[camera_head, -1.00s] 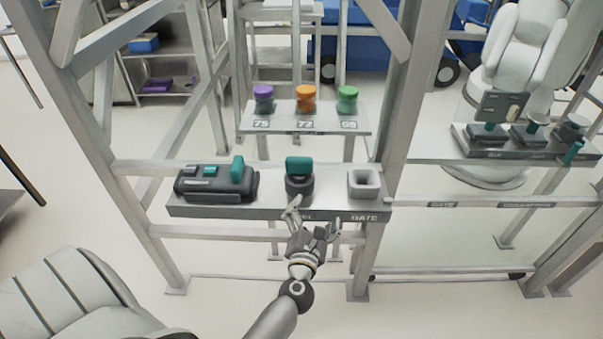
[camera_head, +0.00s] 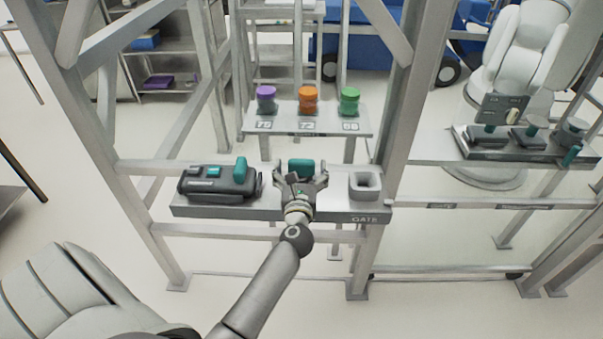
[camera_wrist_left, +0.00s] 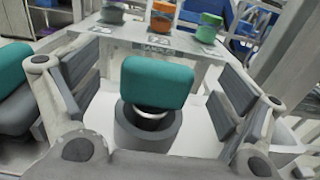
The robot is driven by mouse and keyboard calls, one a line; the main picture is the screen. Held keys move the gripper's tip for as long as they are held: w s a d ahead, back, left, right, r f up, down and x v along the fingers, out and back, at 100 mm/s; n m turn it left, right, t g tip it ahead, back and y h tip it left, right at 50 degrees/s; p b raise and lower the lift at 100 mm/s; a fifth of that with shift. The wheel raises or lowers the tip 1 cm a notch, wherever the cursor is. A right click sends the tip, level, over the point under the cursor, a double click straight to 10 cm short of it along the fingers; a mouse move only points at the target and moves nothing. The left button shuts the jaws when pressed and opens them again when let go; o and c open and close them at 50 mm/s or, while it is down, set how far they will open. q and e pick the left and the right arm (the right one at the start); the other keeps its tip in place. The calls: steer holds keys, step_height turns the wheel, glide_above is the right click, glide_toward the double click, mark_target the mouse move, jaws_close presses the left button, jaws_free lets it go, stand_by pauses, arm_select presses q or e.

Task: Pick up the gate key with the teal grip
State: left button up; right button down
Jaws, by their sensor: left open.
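The gate key's teal grip (camera_head: 301,168) stands upright on the front shelf, between the dark device and the light square socket. In the left wrist view the teal grip (camera_wrist_left: 157,82) sits above a short metal shaft in a round grey holder (camera_wrist_left: 145,132). My left gripper (camera_head: 301,174) is open, with one finger on each side of the teal grip. In the left wrist view the gripper (camera_wrist_left: 155,88) shows gaps between both finger pads and the grip. The lower part of the key is hidden in the holder. My right gripper is not in view.
A dark device with teal parts (camera_head: 218,183) stands left on the shelf (camera_head: 345,215). A light square socket (camera_head: 365,185) stands right. Purple (camera_head: 266,99), orange (camera_head: 308,98) and green (camera_head: 350,101) capped pieces stand on a plate behind. Metal posts frame the shelf on both sides.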

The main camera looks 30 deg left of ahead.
mark_target(301, 164)
arm_select(q)
steer(key=x, duration=0.3)
steer(key=shift+w, duration=0.15)
steer(key=shift+c, duration=0.9)
steer(key=c, duration=1.4)
